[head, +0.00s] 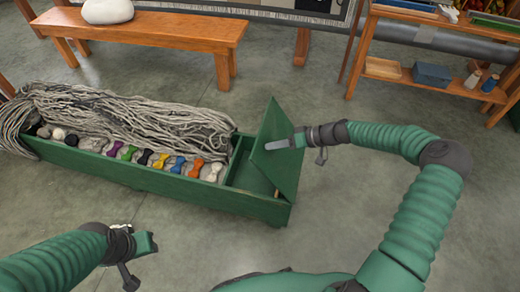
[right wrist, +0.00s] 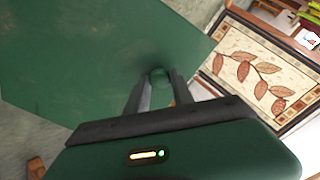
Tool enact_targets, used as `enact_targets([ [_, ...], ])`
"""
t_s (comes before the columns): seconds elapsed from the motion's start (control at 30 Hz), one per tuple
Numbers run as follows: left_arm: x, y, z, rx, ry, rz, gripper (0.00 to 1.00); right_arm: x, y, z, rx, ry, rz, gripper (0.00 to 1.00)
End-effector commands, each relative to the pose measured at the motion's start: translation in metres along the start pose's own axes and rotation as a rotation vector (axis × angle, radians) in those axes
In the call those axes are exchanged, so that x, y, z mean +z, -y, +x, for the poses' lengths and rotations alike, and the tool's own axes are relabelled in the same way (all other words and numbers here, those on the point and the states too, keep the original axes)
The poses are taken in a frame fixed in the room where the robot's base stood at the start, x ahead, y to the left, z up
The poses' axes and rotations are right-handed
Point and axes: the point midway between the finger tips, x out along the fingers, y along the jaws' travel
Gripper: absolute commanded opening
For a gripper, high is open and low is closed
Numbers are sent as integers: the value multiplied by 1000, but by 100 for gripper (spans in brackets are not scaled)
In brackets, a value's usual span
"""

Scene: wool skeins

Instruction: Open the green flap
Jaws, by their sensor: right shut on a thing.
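The green flap (head: 279,158) stands raised and tilted at the right end of the long green box (head: 125,178). The compartment (head: 247,180) beneath it is partly uncovered. My right gripper (head: 292,142) is at the flap's right face, shut on the flap. In the right wrist view the flap (right wrist: 85,55) fills the upper left, and the fingers (right wrist: 158,88) close around a small green part at its surface, perhaps a knob. My left gripper (head: 147,243) is at the lower left, away from the box; its fingers are too unclear to judge.
Grey yarn (head: 130,115) lies along the box's back, with several coloured skeins (head: 162,160) in a row in front. A wooden bench (head: 150,28) stands behind, and a shelf (head: 430,75) at the back right. The floor (head: 330,220) around the flap's right side is clear.

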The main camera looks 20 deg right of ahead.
Motion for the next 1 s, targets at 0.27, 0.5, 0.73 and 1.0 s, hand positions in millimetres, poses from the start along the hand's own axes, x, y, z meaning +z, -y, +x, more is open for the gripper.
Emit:
enact_targets([
  [0.27, 4, 0, 18, 0, 0, 0, 36, 21, -22, -64, -181, -189, 6, 0],
  [0.5, 11, 0, 46, 0, 1, 0, 36, 46, -46, -110, -332, -339, 5, 0],
  [0.73, 17, 0, 72, 0, 1, 0, 36, 67, -66, -139, -447, -449, 4, 0],
  [1.0, 22, 0, 90, 0, 0, 0, 36, 81, -80, -158, -523, -519, 5, 0],
])
